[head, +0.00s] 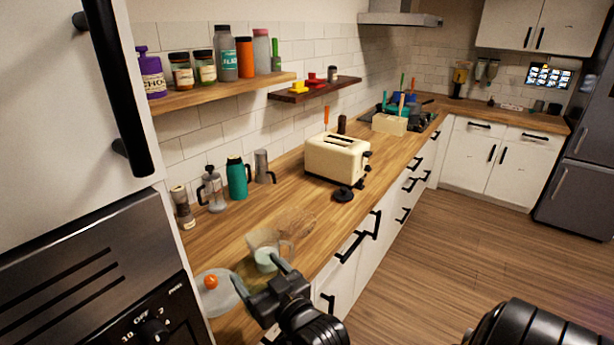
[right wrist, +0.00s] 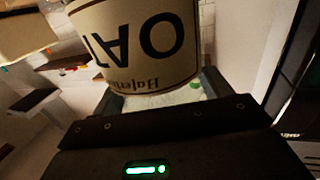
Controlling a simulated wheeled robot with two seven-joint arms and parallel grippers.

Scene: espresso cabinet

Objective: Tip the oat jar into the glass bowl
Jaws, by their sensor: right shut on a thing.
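The oat jar has a cream label with dark "OAT" lettering, which reads upside down in the right wrist view (right wrist: 140,45). How far the jar is tilted is hard to tell. A faint, see-through round shape just beyond it looks like the glass bowl (head: 298,222); its rim is hard to make out.
A teal flask (head: 237,178), a French press (head: 213,190) and a cream toaster (head: 336,158) stand farther back. A shelf (head: 215,93) holds jars above.

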